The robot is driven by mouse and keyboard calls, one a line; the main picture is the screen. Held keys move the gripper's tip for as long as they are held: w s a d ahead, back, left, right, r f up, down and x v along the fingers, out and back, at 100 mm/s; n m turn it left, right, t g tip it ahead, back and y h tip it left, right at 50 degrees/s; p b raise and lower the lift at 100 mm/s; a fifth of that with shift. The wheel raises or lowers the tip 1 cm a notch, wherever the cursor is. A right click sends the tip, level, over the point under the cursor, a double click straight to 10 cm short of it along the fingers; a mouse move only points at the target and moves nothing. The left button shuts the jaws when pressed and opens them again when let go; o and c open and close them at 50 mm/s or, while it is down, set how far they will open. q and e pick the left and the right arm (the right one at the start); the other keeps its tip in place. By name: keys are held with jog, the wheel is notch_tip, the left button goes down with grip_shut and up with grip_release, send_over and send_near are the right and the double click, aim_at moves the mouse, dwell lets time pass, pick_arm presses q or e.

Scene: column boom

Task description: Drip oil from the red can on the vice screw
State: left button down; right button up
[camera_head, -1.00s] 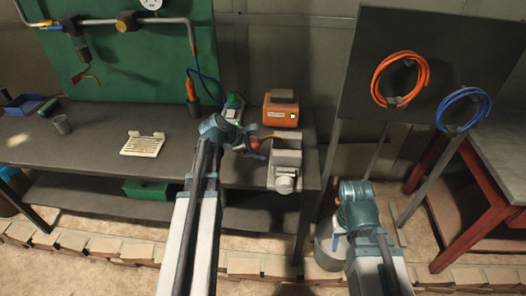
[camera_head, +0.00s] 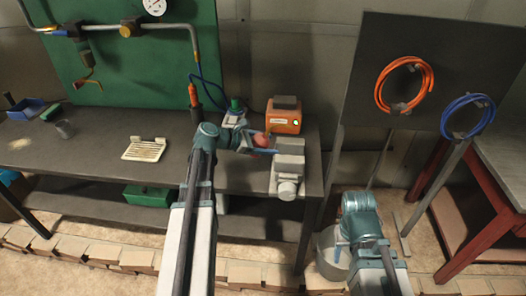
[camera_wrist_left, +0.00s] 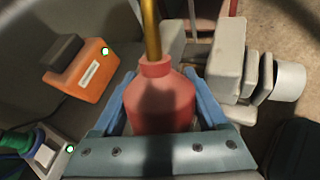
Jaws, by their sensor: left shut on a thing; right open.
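The red oil can (camera_head: 262,138) is held in my left gripper (camera_head: 266,149), just left of the grey vice (camera_head: 290,160) on the bench. In the left wrist view the can (camera_wrist_left: 164,100) sits between the two blue fingers (camera_wrist_left: 165,108), which are shut on its body. Its brass spout (camera_wrist_left: 150,28) runs to the top edge, so its tip is hidden. The vice (camera_wrist_left: 228,62), with its stepped round screw end (camera_wrist_left: 290,80), is right of the can, apart from its body. No oil drop shows. My right gripper (camera_head: 343,248) hangs low at the right, open and empty.
An orange box with a green light (camera_head: 284,118) stands behind the vice. A white slotted tray (camera_head: 145,149) lies left on the bench (camera_head: 90,165). A grey bucket (camera_head: 330,262) stands below my right gripper.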

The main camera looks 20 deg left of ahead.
pick_arm(q)
jog(key=w+d+r+n+t+h+b, duration=0.1)
jog(key=d+r+n+t+h, duration=0.1)
jog(key=r, duration=0.5)
jog(key=shift+w+d+r+t+h+b, duration=0.15)
jog(key=shift+d+r+t+h+b, duration=0.25)
jog(key=shift+d+h, duration=0.9)
jog(key=shift+f, duration=0.1)
